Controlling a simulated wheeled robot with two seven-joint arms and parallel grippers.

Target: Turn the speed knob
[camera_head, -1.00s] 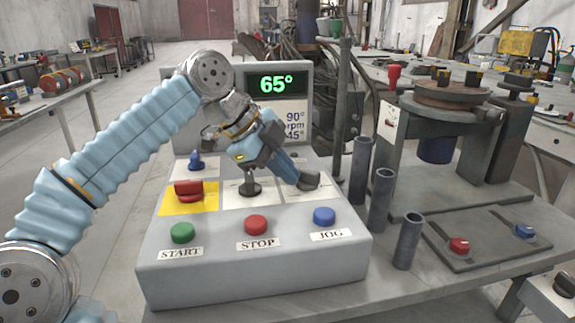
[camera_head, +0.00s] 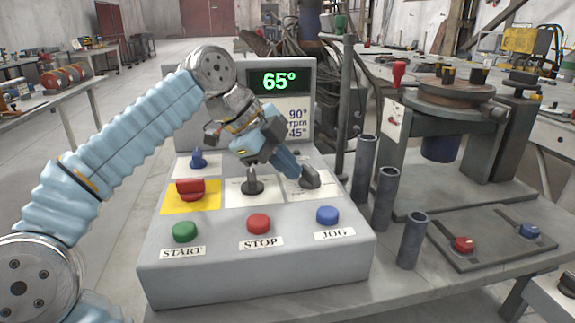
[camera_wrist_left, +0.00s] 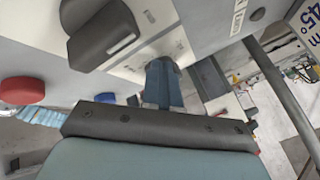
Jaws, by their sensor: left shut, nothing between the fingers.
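A grey control box (camera_head: 255,276) stands on the table in front of me. On its top are a red knob on a yellow plate (camera_head: 190,189), a black knob (camera_head: 252,183) in the middle and a dark grey knob (camera_head: 311,178) at the right. The plates' print is too small to tell which knob is for speed. My left gripper (camera_head: 294,175) is shut and empty, with its blue fingertips pointing down close to the dark grey knob. Contact is unclear. The left wrist view shows the shut fingers (camera_wrist_left: 163,84) beside a dark knob (camera_wrist_left: 104,37). My right gripper is out of view.
Green (camera_head: 184,232), red (camera_head: 259,223) and blue (camera_head: 327,215) buttons line the box's front. A small blue knob (camera_head: 197,160) is behind the red knob. Upright grey tubes (camera_head: 386,200) stand just right of the box.

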